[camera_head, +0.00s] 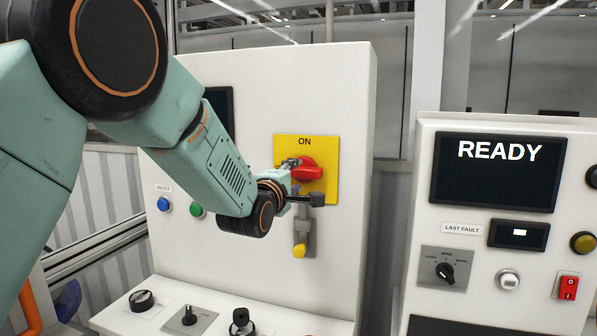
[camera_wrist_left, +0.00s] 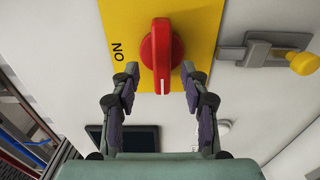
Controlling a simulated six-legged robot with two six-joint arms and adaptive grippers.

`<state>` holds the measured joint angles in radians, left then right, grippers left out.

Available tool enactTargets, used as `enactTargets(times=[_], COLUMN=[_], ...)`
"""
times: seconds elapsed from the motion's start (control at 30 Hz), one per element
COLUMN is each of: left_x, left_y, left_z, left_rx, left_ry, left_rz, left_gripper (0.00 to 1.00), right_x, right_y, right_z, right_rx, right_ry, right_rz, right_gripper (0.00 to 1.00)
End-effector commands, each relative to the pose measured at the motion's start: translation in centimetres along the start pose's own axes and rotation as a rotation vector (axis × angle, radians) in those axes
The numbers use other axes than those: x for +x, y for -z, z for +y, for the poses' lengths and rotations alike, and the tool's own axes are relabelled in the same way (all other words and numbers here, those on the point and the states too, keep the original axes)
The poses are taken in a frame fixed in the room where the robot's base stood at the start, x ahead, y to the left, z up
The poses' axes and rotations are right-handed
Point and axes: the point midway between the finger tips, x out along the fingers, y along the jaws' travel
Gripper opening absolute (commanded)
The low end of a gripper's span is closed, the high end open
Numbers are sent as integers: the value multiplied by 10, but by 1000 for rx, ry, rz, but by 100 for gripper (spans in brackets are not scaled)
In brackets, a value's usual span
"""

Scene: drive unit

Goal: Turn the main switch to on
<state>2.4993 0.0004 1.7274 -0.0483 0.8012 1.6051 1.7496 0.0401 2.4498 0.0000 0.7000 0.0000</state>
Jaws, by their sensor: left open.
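The main switch is a red rotary handle (camera_head: 307,169) on a yellow plate (camera_head: 319,144) marked ON at its top edge. In the left wrist view the red handle (camera_wrist_left: 161,55) points down the picture, its white mark at the lower end, while the ON label lies to the left. So the handle lies across, a quarter turn away from ON. My left gripper (camera_head: 302,181) is open at the plate. In the left wrist view its fingertips (camera_wrist_left: 160,75) stand on either side of the handle's lower part, with gaps on both sides. The arm hides part of the cabinet. My right gripper is not in view.
A grey hasp with a yellow knob (camera_head: 300,250) hangs just below the plate. Blue (camera_head: 164,204) and green (camera_head: 197,209) buttons sit left on the white cabinet. Knobs stand on the ledge below. A separate console with a READY screen (camera_head: 497,172) stands to the right.

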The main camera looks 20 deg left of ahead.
Motion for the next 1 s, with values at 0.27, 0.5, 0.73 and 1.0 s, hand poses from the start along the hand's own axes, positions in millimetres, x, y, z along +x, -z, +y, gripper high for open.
enactTargets(times=[0.27, 0.5, 0.73, 1.0], left_x=[29, 35, 35, 35], left_y=[0, 0, 0, 0], left_z=[0, 0, -1, -1], left_rx=[0, 1, 1, 1], left_ry=[2, 1, 2, 2], left_rz=[0, 0, 0, 0], left_gripper=[45, 45, 43, 20], right_x=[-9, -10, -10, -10], right_y=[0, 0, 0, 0], right_z=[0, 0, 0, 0], right_rx=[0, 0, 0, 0], right_ry=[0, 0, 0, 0], right_rz=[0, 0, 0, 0], right_gripper=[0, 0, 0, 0])
